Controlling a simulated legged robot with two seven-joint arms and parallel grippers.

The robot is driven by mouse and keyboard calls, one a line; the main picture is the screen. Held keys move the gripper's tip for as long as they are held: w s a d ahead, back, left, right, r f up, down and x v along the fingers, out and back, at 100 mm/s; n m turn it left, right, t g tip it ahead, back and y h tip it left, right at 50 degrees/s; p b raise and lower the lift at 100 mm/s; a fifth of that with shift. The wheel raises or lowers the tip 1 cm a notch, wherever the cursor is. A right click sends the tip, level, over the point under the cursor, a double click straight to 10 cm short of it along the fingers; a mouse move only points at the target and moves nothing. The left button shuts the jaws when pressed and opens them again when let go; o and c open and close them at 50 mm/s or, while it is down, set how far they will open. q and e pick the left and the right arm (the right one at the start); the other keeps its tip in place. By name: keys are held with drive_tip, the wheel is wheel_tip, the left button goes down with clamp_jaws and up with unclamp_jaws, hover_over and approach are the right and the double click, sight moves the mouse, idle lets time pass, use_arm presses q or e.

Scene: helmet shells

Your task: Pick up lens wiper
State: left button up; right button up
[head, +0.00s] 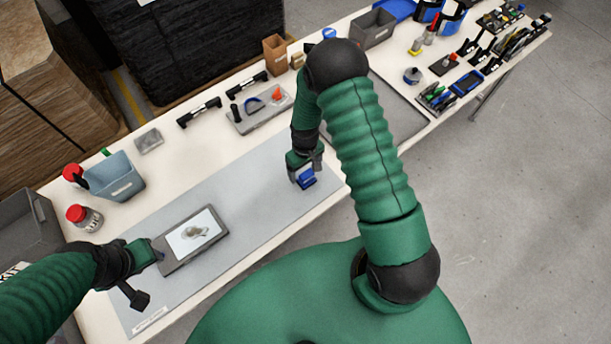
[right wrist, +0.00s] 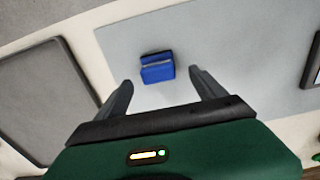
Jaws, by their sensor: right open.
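The lens wiper looks to be the small blue block (right wrist: 157,68) with a pale band, lying on the grey mat (right wrist: 220,50). In the head view the blue block (head: 306,181) is just below my right gripper (head: 304,170). In the right wrist view my right gripper (right wrist: 162,88) is open, with its fingers apart and the block ahead of the gap between them, not held. My left gripper (head: 157,254) is at the left edge of a grey framed tray (head: 172,263) with a white surface and a smudge; whether its jaws hold the tray is unclear.
A blue-grey bin (head: 122,178) and red-capped jar (head: 85,217) stand at the left. A tool tray (head: 262,122) and black-handled tools (head: 200,112) lie along the back.

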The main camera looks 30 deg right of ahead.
sight(306, 173)
drive_tip(key=f, duration=0.1)
drive_tip(key=f+p, duration=0.1)
drive_tip(key=f, duration=0.2)
drive_tip(key=shift+s+d+p, duration=0.3)
drive_tip(key=shift+s+d, duration=0.05)
drive_tip(key=shift+a+f, duration=0.1)
drive_tip(key=shift+f, duration=0.4)
drive_tip(key=shift+w+a, duration=0.1)
drive_tip(key=shift+a, duration=0.15)
drive_tip(key=c, duration=1.5)
drive_tip(key=shift+o, duration=0.2)
